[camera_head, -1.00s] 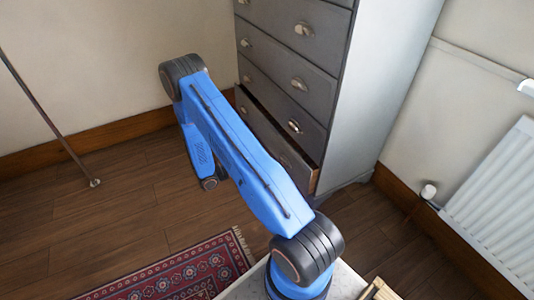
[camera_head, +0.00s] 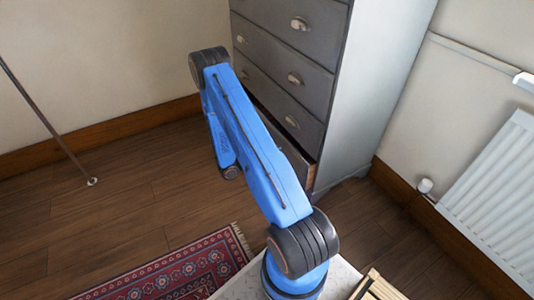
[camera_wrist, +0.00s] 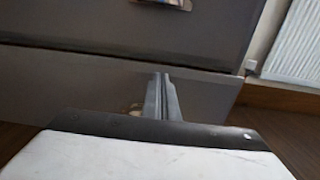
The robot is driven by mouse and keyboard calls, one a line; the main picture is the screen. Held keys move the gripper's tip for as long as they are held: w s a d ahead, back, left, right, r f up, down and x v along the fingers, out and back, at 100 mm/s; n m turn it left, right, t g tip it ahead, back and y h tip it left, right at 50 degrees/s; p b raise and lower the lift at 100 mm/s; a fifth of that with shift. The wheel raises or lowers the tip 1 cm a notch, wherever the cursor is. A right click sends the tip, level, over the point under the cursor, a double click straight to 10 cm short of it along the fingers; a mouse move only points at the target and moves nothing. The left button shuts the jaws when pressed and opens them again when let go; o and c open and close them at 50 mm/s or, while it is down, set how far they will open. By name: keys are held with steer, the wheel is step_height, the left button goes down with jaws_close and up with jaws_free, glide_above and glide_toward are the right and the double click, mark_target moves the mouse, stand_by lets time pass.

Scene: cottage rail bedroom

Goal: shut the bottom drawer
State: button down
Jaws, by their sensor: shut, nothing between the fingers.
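The bottom drawer (camera_head: 301,163) of the grey chest of drawers (camera_head: 365,100) stands partly pulled out in the head view, with a dark gap above its front. My blue arm hides much of that front. In the wrist view the bottom drawer's grey front (camera_wrist: 70,92) spans the picture below a dark gap. My gripper (camera_wrist: 165,95) is shut and empty, its fingers pointing at this front, right of a brassy handle (camera_wrist: 133,107) that is partly hidden. I cannot tell whether the fingertips touch the front. In the head view my gripper is hidden behind my arm.
The upper drawers look shut. A white radiator (camera_head: 500,205) stands on the right wall, with its valve (camera_head: 425,186) near the skirting. A patterned red rug (camera_head: 175,278) lies in front. A thin pole (camera_head: 50,130) meets the floor at left. Wooden floor left of the chest is clear.

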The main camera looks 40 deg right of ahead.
mark_target(286, 144)
steer(key=shift+x, duration=1.45)
steer(key=shift+d, duration=0.1)
steer(key=shift+x, duration=2.15)
steer(key=shift+w+a, duration=0.25)
steer(key=shift+a, duration=0.1)
steer(key=v, duration=1.3)
steer(key=shift+a, duration=0.35)
steer(key=shift+s, duration=0.1)
